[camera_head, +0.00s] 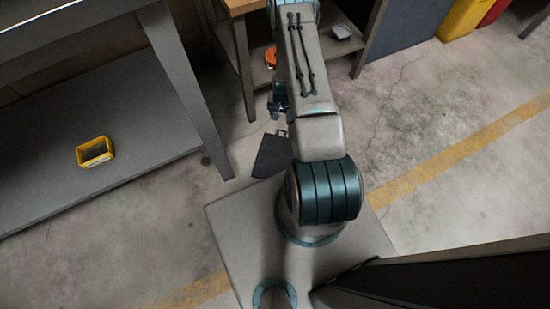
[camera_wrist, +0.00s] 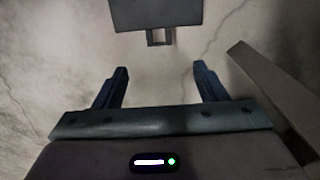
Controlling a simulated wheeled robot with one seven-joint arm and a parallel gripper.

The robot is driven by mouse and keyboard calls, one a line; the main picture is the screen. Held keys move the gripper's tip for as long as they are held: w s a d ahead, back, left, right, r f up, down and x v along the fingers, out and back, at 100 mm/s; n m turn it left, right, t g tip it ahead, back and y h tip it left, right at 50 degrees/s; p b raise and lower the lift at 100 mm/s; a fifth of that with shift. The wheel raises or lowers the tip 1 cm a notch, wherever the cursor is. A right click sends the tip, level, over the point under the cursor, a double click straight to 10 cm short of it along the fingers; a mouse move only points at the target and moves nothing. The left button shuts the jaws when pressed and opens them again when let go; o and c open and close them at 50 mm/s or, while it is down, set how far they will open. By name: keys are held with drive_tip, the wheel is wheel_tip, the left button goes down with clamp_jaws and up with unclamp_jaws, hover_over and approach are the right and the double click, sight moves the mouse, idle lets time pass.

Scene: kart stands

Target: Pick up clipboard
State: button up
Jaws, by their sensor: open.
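The clipboard is a dark flat board (camera_head: 270,157) lying on the concrete floor just left of my arm in the head view. Its small clip points away from my base. In the wrist view the board (camera_wrist: 157,14) is cut off by the top edge, with its clip (camera_wrist: 159,38) toward my gripper. My gripper (camera_wrist: 161,72) is open and empty, with the clip ahead of and between the fingertip lines, apart from both fingers. In the head view my gripper (camera_head: 279,105) is small and partly hidden by my arm.
A wooden-topped table (camera_head: 240,5) with a low shelf stands behind my gripper. A grey shelf unit (camera_head: 130,115) at left holds a yellow bin (camera_head: 95,151). A beige-grey bar (camera_wrist: 268,92) slants along the wrist view's right side. Open floor lies to the right.

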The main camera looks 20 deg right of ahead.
drive_tip(key=b, duration=0.2)
hover_over(282, 135)
drive_tip(key=f, duration=0.7)
drive_tip(key=shift+w+f, duration=0.1)
drive_tip(key=shift+w, duration=0.15)
wheel_tip(282, 135, down, 5)
drive_tip(key=b, duration=0.3)
drive_tip(key=shift+s+b, duration=0.15)
drive_tip(key=shift+b, duration=0.15)
drive_tip(key=c, duration=1.2)
wheel_tip(282, 135, up, 10)
drive_tip(key=p, duration=0.4)
drive_tip(key=shift+p, duration=0.4)
